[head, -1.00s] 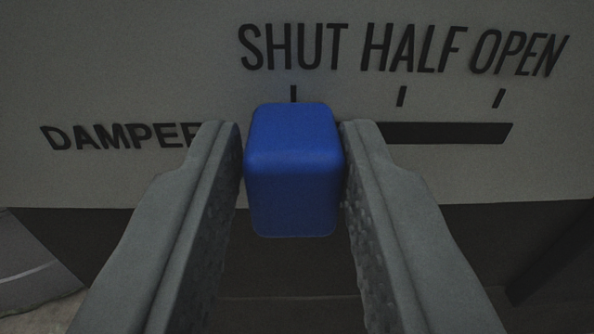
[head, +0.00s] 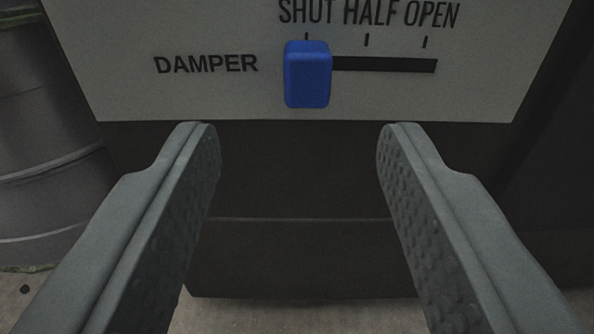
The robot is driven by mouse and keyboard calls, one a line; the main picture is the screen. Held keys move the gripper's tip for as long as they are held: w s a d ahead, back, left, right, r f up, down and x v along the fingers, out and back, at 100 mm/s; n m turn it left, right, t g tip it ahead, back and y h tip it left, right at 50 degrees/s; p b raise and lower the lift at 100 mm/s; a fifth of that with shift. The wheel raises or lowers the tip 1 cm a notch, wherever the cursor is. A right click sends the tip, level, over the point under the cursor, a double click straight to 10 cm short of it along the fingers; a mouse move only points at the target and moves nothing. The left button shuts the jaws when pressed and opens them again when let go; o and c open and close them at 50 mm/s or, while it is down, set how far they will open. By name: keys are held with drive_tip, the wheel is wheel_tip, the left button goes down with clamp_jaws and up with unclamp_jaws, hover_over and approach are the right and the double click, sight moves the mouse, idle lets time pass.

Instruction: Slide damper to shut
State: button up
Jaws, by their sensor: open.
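The damper's blue slider knob (head: 307,76) sits at the left end of its dark horizontal slot (head: 385,64), under the SHUT mark. The HALF and OPEN marks stand over the bare slot to its right. The word DAMPER (head: 206,64) is printed left of the knob. My gripper (head: 297,130) is wide open and empty. Its fingers are apart from the knob, back from the panel, with the fingertips showing lower than the knob and to either side of it.
The pale panel (head: 210,98) carries the slot and labels. Below it is a dark cabinet front (head: 300,255) down to the floor (head: 290,318). A grey drum (head: 50,150) stands at the left. The space between my fingers is clear.

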drive_tip(key=s, duration=0.8)
drive_tip(key=shift+r, duration=0.1)
drive_tip(key=w+d+r, duration=0.1)
drive_tip(key=w+r, duration=0.1)
drive_tip(key=r, duration=0.9)
drive_tip(key=w+d+r, duration=0.1)
drive_tip(key=r, duration=0.9)
drive_tip(key=s+d+r, duration=0.1)
drive_tip(key=s+r, duration=0.1)
drive_tip(key=r, duration=0.7)
drive_tip(key=s+d+r, duration=0.1)
drive_tip(key=s+r, duration=0.2)
drive_tip(key=r, duration=0.7)
drive_tip(key=s+d+r, duration=0.3)
drive_tip(key=s+r, duration=1.1)
drive_tip(key=r, duration=0.2)
drive_tip(key=s+r, duration=0.4)
drive_tip(key=s, duration=0.5)
drive_tip(key=s+d+r, duration=0.1)
drive_tip(key=s+r, duration=0.3)
drive_tip(key=s, duration=0.5)
drive_tip(key=shift+s+d+r+g, duration=0.2)
drive_tip(key=shift+s+d+g, duration=0.05)
drive_tip(key=shift+s+g, duration=0.05)
